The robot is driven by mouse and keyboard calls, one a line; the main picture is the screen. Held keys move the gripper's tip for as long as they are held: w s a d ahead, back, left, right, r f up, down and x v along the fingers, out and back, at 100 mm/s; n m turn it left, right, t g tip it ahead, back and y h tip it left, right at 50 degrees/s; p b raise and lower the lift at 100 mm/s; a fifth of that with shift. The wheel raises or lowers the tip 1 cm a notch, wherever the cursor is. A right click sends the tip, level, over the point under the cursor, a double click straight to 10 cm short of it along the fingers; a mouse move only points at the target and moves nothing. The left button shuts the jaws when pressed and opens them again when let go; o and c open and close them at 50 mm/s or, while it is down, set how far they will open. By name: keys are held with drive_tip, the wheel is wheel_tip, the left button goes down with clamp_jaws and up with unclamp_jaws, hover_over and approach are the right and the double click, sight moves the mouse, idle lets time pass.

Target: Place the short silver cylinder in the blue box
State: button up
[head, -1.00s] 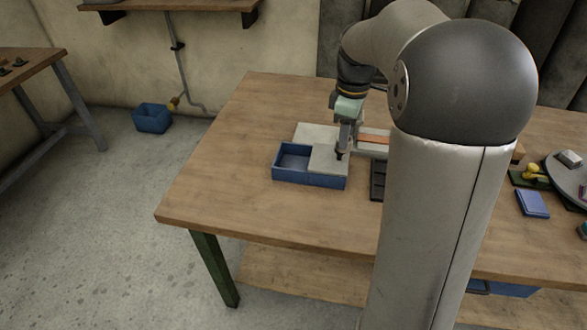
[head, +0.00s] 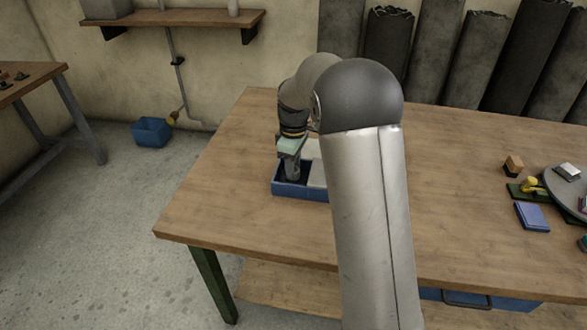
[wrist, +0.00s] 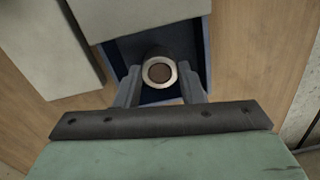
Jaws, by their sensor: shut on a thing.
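The blue box (head: 285,191) stands on the wooden table, left of my arm in the head view. In the wrist view its dark blue walls (wrist: 203,45) surround the space below the gripper. My gripper (head: 292,178) points down over the open left part of this box. In the wrist view my gripper (wrist: 159,82) is shut on the short silver cylinder (wrist: 159,71), which shows a bright ring-shaped end with a brown centre. The cylinder is not discernible in the head view. I cannot tell whether it touches the box floor.
Another blue box (head: 152,132) is on the floor, left of the table. A round grey disc (head: 567,185) and a blue block (head: 532,216) are at the table's right. The table's left front is bare.

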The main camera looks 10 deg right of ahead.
drive_tip(key=shift+f, duration=0.9)
drive_tip(key=shift+f, duration=0.1)
drive_tip(key=o, duration=1.1)
wheel_tip(320, 180, up, 12)
drive_tip(key=s+f+m, duration=0.2)
drive_tip(key=s+m, duration=0.2)
drive_tip(key=s, duration=0.7)
drive_tip(key=s+f+m, duration=0.2)
drive_tip(key=s+m, duration=0.1)
drive_tip(key=s, duration=0.8)
drive_tip(key=s+f+m+p, duration=0.1)
drive_tip(key=s+m, duration=0.3)
drive_tip(key=s, duration=0.7)
drive_tip(key=shift+d+f+m, duration=0.25)
drive_tip(key=shift+f+m, duration=0.05)
drive_tip(key=shift+f, duration=0.1)
